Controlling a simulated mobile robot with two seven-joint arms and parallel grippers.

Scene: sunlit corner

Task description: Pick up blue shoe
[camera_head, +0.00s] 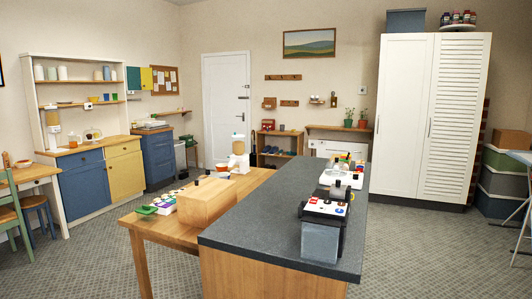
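A small wooden rack (298,143) stands against the back wall, right of the white door. Small dark shapes that look like shoes sit on its lower shelf, and a bluish one (288,153) shows toward the right. They are far off and too small to tell apart surely. Neither of my grippers is in view.
A dark-topped counter (285,210) and a wooden table (148,226) fill the middle foreground, between me and the rack. A tall white cupboard (408,110) stands right, stacked crates (500,183) beyond it. Tiled floor (95,255) is open at left.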

